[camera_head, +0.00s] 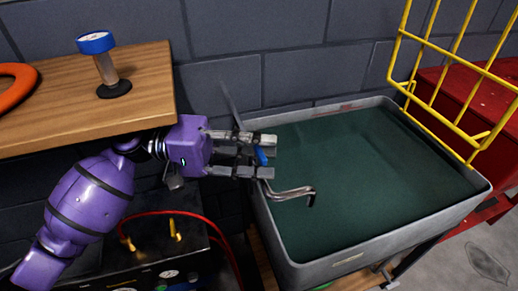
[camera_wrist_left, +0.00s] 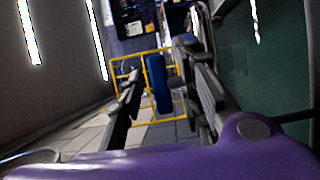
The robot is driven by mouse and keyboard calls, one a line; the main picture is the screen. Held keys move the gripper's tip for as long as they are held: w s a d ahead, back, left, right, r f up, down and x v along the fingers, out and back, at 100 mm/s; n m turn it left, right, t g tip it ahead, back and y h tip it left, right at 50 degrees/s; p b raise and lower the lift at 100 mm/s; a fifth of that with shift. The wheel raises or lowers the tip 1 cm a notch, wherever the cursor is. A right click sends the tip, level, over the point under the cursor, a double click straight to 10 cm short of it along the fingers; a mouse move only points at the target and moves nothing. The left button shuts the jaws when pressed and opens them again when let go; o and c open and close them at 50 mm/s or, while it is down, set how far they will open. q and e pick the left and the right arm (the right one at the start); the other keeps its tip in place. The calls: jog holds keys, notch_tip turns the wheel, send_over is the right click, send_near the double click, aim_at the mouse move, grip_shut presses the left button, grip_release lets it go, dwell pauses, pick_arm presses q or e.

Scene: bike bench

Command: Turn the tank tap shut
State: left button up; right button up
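The tank tap has a blue handle (camera_head: 262,155) and a bent metal spout (camera_head: 290,192) at the left rim of the grey tank (camera_head: 262,215). The spout reaches over dark green liquid, and I see no stream clearly. My left gripper (camera_head: 268,157) comes in from the left, with its fingers either side of the blue handle. In the left wrist view the blue handle (camera_wrist_left: 158,84) stands between the two fingers, with gaps beside it. The left gripper is open there. The fingers partly hide the tap's body. My right gripper is not in view.
A wooden shelf (camera_head: 145,85) above my left arm holds a blue-topped post (camera_head: 105,65) and an orange ring (camera_head: 15,88). A red hose (camera_head: 165,213) and gauges lie below the arm. A yellow wire rack (camera_head: 440,75) and red cabinet (camera_head: 480,100) stand right.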

pick_arm(q)
jog(key=shift+a, duration=0.1)
jog(key=w+a, duration=0.1)
jog(key=a, duration=1)
jog(key=shift+w+a, duration=0.15)
jog(key=shift+a, duration=0.25)
